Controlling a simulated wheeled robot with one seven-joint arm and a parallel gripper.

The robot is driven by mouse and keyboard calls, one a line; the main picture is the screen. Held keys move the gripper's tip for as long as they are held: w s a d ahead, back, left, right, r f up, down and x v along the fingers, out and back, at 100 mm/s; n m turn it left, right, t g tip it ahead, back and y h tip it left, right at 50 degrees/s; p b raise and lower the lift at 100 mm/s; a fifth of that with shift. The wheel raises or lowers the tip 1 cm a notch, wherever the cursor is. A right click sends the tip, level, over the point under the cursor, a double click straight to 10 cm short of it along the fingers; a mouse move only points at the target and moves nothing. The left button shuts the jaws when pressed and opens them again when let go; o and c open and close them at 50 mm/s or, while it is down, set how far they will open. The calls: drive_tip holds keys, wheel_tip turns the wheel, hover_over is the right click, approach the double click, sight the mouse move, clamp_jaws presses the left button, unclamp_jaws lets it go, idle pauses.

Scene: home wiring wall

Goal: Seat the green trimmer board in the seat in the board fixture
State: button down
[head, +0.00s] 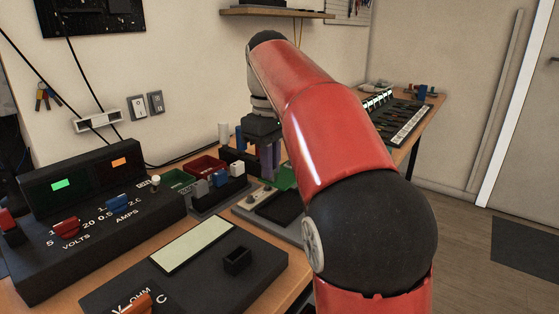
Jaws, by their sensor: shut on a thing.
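My gripper (269,178) points down over the bench, its purple-grey fingers shut on the green trimmer board (285,178). The board shows as a green patch beside and behind the fingertips, and my red arm hides its right part. The board fixture (245,210) is a low grey base with dark parts, just below and in front of the gripper. My arm covers its right side. I cannot tell whether the board touches the fixture, and the seat itself is not clear.
A rack of blue, grey and white blocks (220,188) stands close left of the gripper, with red (205,166) and green bins behind it. A power supply (90,215) and a meter (190,270) fill the front left. A dark strip panel (400,118) lies at the far right.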

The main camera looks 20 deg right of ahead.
sight(271, 181)
drive_tip(key=shift+f, duration=0.1)
drive_tip(key=shift+f+b, duration=2)
drive_tip(key=shift+f, duration=0.8)
drive_tip(key=shift+p, duration=0.85)
drive_tip(key=shift+f+b, duration=0.65)
drive_tip(key=shift+f, duration=0.35)
drive_tip(key=c, duration=1.4)
unclamp_jaws()
wheel_tip(271, 181, up, 8)
drive_tip(key=shift+f+p, duration=0.1)
drive_tip(key=shift+p, duration=1.05)
